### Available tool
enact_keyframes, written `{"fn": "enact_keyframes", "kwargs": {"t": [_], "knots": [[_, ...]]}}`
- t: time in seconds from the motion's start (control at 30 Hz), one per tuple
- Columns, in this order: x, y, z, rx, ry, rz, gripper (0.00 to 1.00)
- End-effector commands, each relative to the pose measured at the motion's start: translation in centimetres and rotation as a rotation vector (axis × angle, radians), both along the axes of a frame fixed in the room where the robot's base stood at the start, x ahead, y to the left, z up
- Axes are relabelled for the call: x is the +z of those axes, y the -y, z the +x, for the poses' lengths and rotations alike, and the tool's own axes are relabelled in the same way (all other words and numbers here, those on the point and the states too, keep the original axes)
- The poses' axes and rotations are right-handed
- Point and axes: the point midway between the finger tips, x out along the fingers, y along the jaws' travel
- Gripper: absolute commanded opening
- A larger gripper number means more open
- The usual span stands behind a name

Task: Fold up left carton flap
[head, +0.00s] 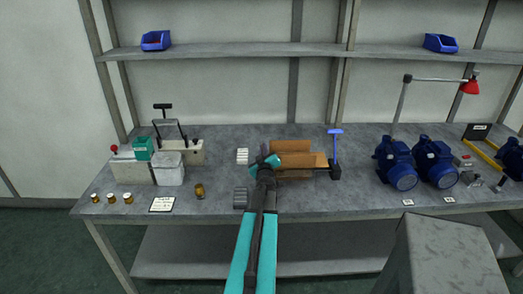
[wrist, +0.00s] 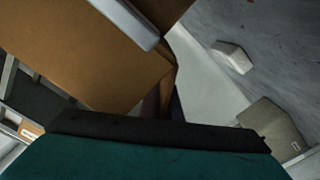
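The brown carton (head: 291,146) stands on the workbench near its middle, with brown flaps showing. One flap panel (head: 304,160) faces the front, and a lighter panel reaches toward the right. My gripper (head: 273,160) is at the carton's left side, and my arm hides part of that side and of the left flap. In the wrist view a brown carton panel (wrist: 70,60) fills the upper left, very close. I cannot tell whether my gripper touches it. The fingertips are not clear, so I cannot tell whether it is open or shut.
A blue-handled tool (head: 336,150) stands right of the carton, with blue motors (head: 399,165) further right. White blocks (head: 242,156) and a grey ribbed part (head: 240,198) lie to the left. A grey box-shaped block (head: 445,255) stands at front right.

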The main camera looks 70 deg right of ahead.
Motion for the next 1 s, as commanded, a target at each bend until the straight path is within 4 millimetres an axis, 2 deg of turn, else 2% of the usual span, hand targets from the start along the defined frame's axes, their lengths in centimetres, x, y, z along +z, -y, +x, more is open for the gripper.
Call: {"fn": "enact_keyframes", "kwargs": {"t": [0.03, 0.67, 0.8, 1.0], "knots": [[0.47, 0.24, -0.20, -0.001, 0.017, 0.003, 0.00], [0.56, 0.26, -0.29, 0.001, 0.072, 0.022, 0.00], [0.51, 0.24, -0.25, 0.001, 0.072, 0.022, 0.22], [0.43, 0.22, -0.35, -0.001, 0.072, 0.025, 0.22]]}}
